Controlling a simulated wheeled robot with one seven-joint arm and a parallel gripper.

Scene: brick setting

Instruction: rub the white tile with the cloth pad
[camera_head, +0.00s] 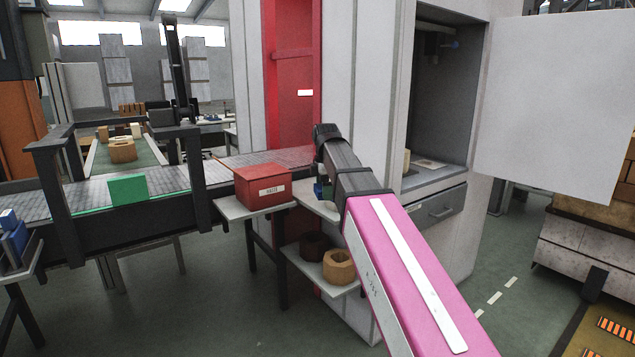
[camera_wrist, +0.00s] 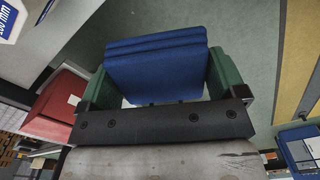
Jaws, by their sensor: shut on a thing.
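My gripper (camera_wrist: 162,72) is shut on a blue cloth pad (camera_wrist: 155,62), with a green finger on each side of it in the wrist view. The pad is layered and hangs clear over the grey-green floor. In the head view my gripper (camera_head: 322,190) is small and partly hidden by my arm, beside the red box. A white piece with a blue "100 mm" label (camera_wrist: 8,18) is cut off at the top left corner of the wrist view. I cannot tell whether it is the white tile; no tile shows clearly in the head view.
A red box (camera_head: 263,187) stands on a small table (camera_head: 228,211) left of my gripper. Two ring-shaped blocks (camera_head: 339,266) sit on a lower shelf. A conveyor (camera_head: 75,213) runs left. An open cabinet (camera_head: 440,110) with a drawer stands behind. Floor in front is free.

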